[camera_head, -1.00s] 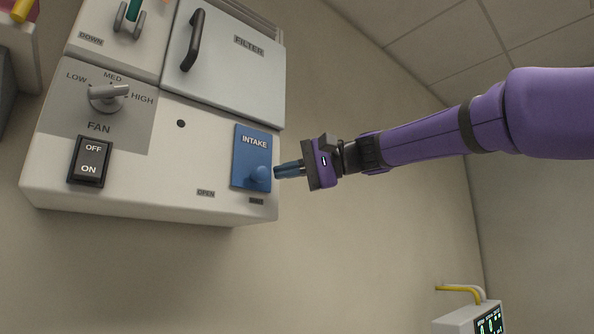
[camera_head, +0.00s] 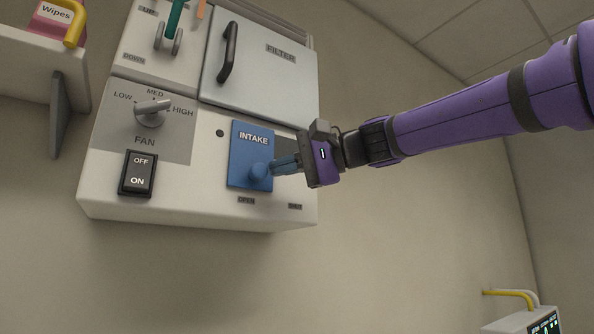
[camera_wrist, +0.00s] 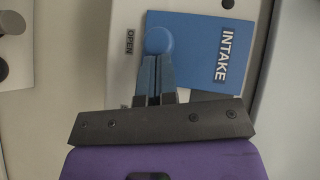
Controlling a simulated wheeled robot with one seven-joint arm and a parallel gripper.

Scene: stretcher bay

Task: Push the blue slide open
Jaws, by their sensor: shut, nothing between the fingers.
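The blue slide (camera_head: 247,145), marked INTAKE, sits on the front of the white wall unit (camera_head: 190,212). Its round blue knob (camera_head: 258,172) is at its lower right, and the slide stands above the OPEN label (camera_head: 246,200), left of the SHUT label (camera_head: 295,206). My gripper (camera_head: 279,166) is shut and empty, with its fingertips at the right side of the knob. In the wrist view the slide (camera_wrist: 195,45) also shows, and the fingertips (camera_wrist: 157,62) meet the edge of the knob (camera_wrist: 159,40). They look in contact with it.
Left of the slide are a small dark hole (camera_head: 220,133), the FAN dial (camera_head: 152,110) and the OFF/ON rocker switch (camera_head: 138,173). The FILTER door (camera_head: 262,70) with its dark handle is above. A monitor (camera_head: 530,322) stands low at the right. The wall below is clear.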

